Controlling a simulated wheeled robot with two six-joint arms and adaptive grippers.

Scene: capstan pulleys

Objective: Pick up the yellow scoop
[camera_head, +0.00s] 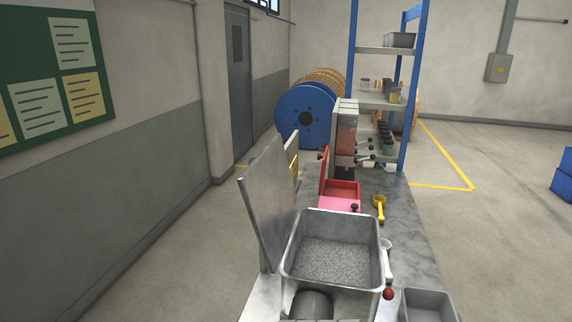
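The yellow scoop (379,207) lies on the grey bench top (408,235), to the right of a red box (342,190) and beyond a large metal bin. Its round end points toward me and its handle away from me. Nothing covers it. Neither my left nor my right gripper shows in the head view.
A metal bin (288,263) of grey granules fills the near bench, with an upright metal plate (268,205) at its left. A white scoop-like tool (388,260), a red knob (388,293) and a grey tray (428,307) are at its right. A blue shelf rack (351,60) stands behind.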

